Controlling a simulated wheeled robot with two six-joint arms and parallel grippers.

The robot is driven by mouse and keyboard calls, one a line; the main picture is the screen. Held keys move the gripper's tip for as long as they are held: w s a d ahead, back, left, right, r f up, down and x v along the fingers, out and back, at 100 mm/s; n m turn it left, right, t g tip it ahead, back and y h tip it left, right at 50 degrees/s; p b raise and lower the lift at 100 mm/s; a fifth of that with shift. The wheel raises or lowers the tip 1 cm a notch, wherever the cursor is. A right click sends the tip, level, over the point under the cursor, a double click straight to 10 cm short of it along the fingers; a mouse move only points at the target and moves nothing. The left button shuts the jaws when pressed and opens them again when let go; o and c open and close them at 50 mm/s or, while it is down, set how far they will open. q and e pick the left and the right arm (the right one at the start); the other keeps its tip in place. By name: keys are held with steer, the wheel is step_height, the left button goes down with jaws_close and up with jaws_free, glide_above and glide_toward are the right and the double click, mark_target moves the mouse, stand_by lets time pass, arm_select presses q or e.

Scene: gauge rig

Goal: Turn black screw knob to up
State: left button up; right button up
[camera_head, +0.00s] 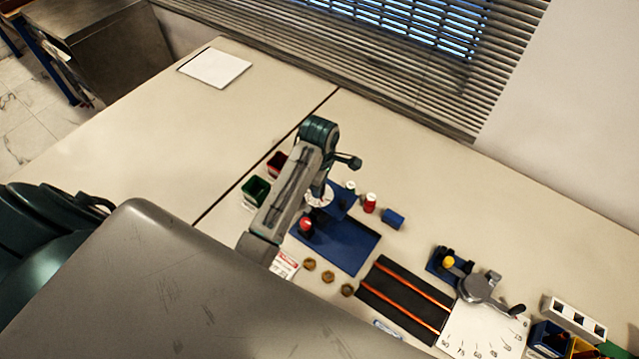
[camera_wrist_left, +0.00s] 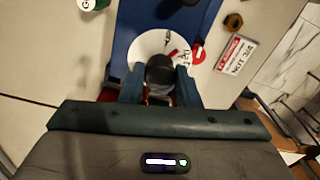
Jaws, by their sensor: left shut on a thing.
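The black screw knob (camera_wrist_left: 160,70) shows in the left wrist view at the centre of a round white dial (camera_wrist_left: 148,45). The dial has a red mark and small black lettering that I cannot read for certain. It sits on a blue plate (camera_wrist_left: 178,14). My left gripper (camera_wrist_left: 160,84) is shut on the knob, one finger at each side. In the head view the white dial (camera_head: 314,199) shows partly under my left gripper (camera_head: 322,188), and my arm hides the knob. Which way the knob points is unclear. My right gripper is not in view.
Near the dial are a blue base plate (camera_head: 345,247) with a red button (camera_head: 306,224), a red-and-white cylinder (camera_head: 370,202), a blue block (camera_head: 393,219) and green and red bins (camera_head: 256,190). A black board with orange rails (camera_head: 403,300) and a lever gauge (camera_head: 482,288) lie to the right.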

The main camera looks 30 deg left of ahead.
arm_select(q)
steer(key=n, duration=0.3)
steer(key=shift+n, duration=1.9)
steer(key=o, duration=1)
steer(key=shift+a, duration=0.1)
